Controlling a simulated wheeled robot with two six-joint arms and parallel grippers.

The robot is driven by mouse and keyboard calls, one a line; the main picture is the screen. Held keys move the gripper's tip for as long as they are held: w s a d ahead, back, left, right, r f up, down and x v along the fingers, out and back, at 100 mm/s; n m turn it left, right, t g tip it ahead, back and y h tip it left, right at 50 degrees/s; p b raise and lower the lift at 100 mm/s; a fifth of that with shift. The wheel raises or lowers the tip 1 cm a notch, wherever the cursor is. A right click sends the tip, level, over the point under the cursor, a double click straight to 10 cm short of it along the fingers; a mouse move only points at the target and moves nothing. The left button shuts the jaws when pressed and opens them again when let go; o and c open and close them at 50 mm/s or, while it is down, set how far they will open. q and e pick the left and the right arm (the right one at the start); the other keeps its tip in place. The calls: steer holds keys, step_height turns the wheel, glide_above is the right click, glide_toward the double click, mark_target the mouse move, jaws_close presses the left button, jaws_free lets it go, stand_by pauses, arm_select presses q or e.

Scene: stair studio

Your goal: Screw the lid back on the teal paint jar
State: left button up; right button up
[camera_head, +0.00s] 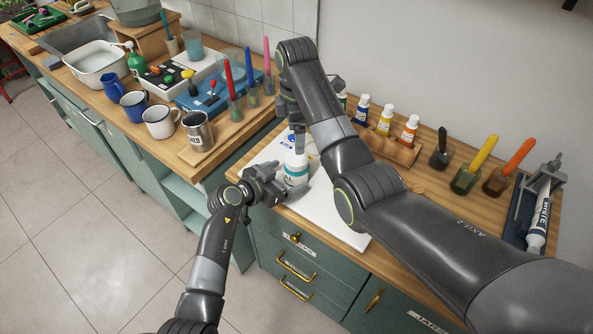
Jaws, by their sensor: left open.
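The teal paint jar (296,175), white with a teal label, stands upright on the white board (332,216) on the counter. My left gripper (277,186) is open at the jar's left side; I cannot tell whether a finger touches it. My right gripper (297,138) points down just above the jar, partly hidden by its own arm. Whether its jaws are open or shut does not show. The white top of the jar is close under the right fingers; I cannot tell whether the lid is on it or in the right gripper.
A rack of paint bottles (384,146) stands behind my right arm. Brush jars (465,177) and a paint tube (541,214) are at the right. A metal cup (198,131), enamel mugs (160,121) and a blue box (207,97) crowd the left counter. Drawers (290,262) are below.

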mark_target(296, 158)
arm_select(q)
steer(key=shift+x, duration=2.4)
steer(key=c, duration=1.9)
jaws_close()
arm_select(e)
steer(key=m, duration=1.7)
steer(key=shift+m, duration=0.3)
steer(key=m, duration=0.5)
steer(key=shift+f, duration=4)
